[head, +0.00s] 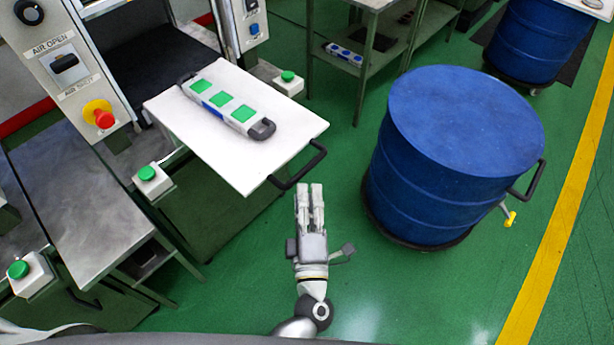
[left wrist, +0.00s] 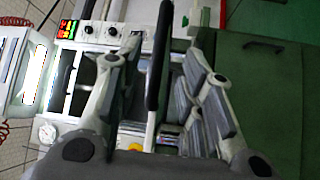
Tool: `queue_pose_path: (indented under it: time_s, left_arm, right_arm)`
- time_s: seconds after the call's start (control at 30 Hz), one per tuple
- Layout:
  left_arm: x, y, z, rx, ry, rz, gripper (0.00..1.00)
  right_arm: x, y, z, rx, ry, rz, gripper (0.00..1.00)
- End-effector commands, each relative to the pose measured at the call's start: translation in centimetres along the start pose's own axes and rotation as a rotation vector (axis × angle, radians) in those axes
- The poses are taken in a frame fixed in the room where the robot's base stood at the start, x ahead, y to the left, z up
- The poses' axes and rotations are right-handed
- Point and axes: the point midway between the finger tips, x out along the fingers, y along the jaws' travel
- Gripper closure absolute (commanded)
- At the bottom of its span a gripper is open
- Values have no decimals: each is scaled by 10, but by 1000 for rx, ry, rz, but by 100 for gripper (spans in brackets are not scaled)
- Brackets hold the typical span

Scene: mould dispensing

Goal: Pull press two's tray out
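The press's white tray (head: 180,118) sticks out of the machine's opening, with a black bar handle (head: 298,168) on its front edge. A grey mould with three green squares (head: 222,105) and black end grips lies on the tray. My left gripper (head: 309,188) is just in front of the handle, its fingers pointing toward it. In the left wrist view, the gripper (left wrist: 160,65) is open and the black handle (left wrist: 158,50) runs between its fingers in the picture. I cannot tell whether they touch it. My right gripper is not in view.
A blue drum (head: 465,120) on a dark wheeled base stands close to the right of my left gripper. The press panel (head: 65,65) has a red stop button. Green buttons (head: 150,175) flank the tray. A metal table (head: 75,200) is at left. Green floor is clear around my left arm.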

Motion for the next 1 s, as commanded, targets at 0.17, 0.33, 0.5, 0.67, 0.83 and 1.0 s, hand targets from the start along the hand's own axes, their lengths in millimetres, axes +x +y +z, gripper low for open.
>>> queue_pose_path:
  time_s: [0.17, 0.33, 0.5, 0.67, 0.83, 1.0]
  left_arm:
    - [-30, -1, 0, 1, -1, -2, 65]
    - [-42, 0, 0, 1, 0, 1, 65]
    - [-44, 0, 0, 0, 0, 1, 65]
    - [-44, 0, 0, 0, 0, 0, 65]
    - [-43, 0, 0, 1, 0, 0, 65]
    - [-44, -11, 4, 41, -30, -8, 65]
  right_arm:
    - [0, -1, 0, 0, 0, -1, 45]
    - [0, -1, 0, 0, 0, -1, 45]
    - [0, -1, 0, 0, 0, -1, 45]
    - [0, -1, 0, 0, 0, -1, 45]
    - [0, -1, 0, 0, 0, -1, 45]
    - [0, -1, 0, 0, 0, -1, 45]
